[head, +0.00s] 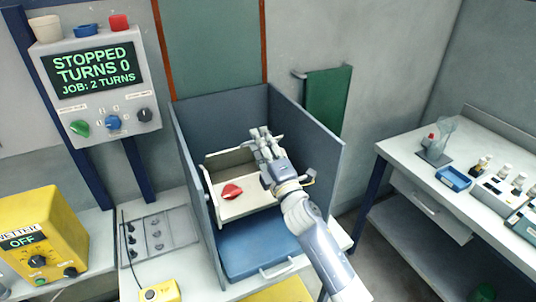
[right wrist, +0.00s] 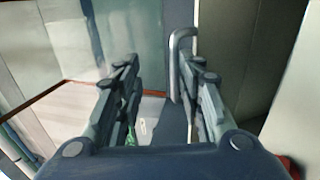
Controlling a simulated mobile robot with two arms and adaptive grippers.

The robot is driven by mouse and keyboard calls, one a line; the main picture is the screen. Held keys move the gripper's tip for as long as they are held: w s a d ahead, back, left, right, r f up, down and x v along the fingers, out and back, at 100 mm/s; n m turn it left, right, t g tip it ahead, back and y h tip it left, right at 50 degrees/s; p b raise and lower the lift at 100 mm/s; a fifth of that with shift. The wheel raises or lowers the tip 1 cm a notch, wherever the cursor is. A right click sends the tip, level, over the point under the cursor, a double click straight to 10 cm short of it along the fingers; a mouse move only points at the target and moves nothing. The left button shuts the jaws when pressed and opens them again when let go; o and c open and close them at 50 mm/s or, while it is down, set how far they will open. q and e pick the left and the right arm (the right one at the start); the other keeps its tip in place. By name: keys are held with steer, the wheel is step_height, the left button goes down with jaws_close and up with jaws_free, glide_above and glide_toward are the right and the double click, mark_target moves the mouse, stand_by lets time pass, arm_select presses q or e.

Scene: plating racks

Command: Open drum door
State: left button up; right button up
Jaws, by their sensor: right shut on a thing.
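The drum (head: 228,160) is cream-coloured and sits inside an open-topped blue-grey housing (head: 190,150). A cream panel with a red piece (head: 231,192) on it faces the front of the housing. My right gripper (head: 262,138) reaches over the drum from the lower right, at its upper edge. The gripper hides part of the drum and door in the head view. My left gripper is not in view.
A control box (head: 100,85) reads STOPPED, TURNS 0, JOB: 2 TURNS. A yellow box (head: 40,235) reading OFF stands at left. A bench (head: 400,160) with bottles and trays stands at right. The housing walls flank my arm closely.

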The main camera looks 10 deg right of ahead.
steer(key=v, duration=0.5)
steer(key=shift+s+r, duration=0.15)
steer(key=shift+r, duration=0.2)
steer(key=shift+s+f, duration=0.1)
steer(key=shift+f, duration=0.05)
steer(key=c, duration=0.7)
steer(key=s+f+m+b, duration=0.1)
steer(key=m+b, duration=0.1)
steer(key=s+f+m+b, duration=0.1)
steer(key=f+m+b, duration=0.1)
steer(key=b, duration=0.1)
steer(key=s+f+m+t+b, duration=0.1)
steer(key=m+b, duration=0.2)
steer(key=shift+d+f+y, duration=0.2)
steer(key=shift+f+y, duration=0.2)
jaws_close()
steer(key=s+d+f+m+t+b, duration=0.2)
steer(key=s+f+m+b, duration=0.15)
steer(key=m+b, duration=0.6)
steer(key=w+a+r+m+p, duration=0.1)
steer(key=w+a+r+p, duration=0.2)
steer(key=w, duration=0.8)
step_height(320, 180, up, 5)
steer(key=shift+a+f+p, duration=0.2)
steer(key=shift+a+p, duration=0.05)
steer(key=shift+p, duration=0.95)
